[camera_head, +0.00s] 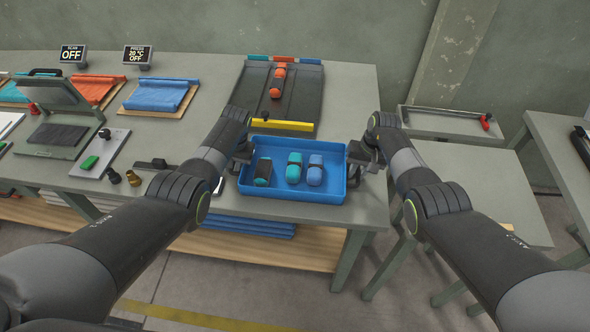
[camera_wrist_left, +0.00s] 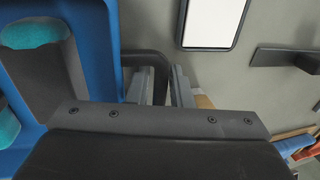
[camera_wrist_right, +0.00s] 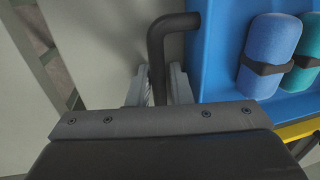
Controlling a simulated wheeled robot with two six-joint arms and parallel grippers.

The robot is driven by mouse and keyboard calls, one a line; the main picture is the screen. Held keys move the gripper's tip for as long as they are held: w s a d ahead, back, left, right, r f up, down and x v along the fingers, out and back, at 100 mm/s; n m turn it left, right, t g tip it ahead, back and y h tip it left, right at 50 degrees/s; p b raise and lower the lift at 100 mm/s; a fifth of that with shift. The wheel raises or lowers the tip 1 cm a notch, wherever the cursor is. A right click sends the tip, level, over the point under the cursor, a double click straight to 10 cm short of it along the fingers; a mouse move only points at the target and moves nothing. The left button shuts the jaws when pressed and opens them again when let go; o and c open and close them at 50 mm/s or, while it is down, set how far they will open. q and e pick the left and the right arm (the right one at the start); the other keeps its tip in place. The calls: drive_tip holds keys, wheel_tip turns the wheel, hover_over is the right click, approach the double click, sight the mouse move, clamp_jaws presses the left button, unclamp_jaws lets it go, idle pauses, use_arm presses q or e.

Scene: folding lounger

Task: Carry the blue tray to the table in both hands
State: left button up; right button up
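The blue tray (camera_head: 293,195) sits level at the front right corner of the long workbench, with a dark handle at each end. It holds a dark roll with a teal end (camera_head: 263,172), a teal roll (camera_head: 294,168) and a blue roll (camera_head: 315,170). My left gripper (camera_head: 240,160) is shut on the left handle (camera_wrist_left: 150,58). My right gripper (camera_head: 364,158) is shut on the right handle (camera_wrist_right: 158,50). The fingers lie on both sides of each bar. The tray's underside is hidden, so I cannot tell whether it touches the bench.
The workbench (camera_head: 225,88) carries a dark sloped rack (camera_head: 300,97) with a yellow bar behind the tray. A press (camera_head: 55,120) and fabric rolls (camera_head: 162,94) stand left. A lower grey table (camera_head: 480,185) stands right, its top mostly clear. Another table (camera_head: 560,150) is at far right.

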drive_tip(key=shift+c, duration=0.2)
use_arm(q)
clamp_jaws()
use_arm(e)
clamp_jaws()
use_arm(q)
drive_tip(key=shift+r, duration=0.2)
use_arm(e)
drive_tip(key=shift+r, duration=0.15)
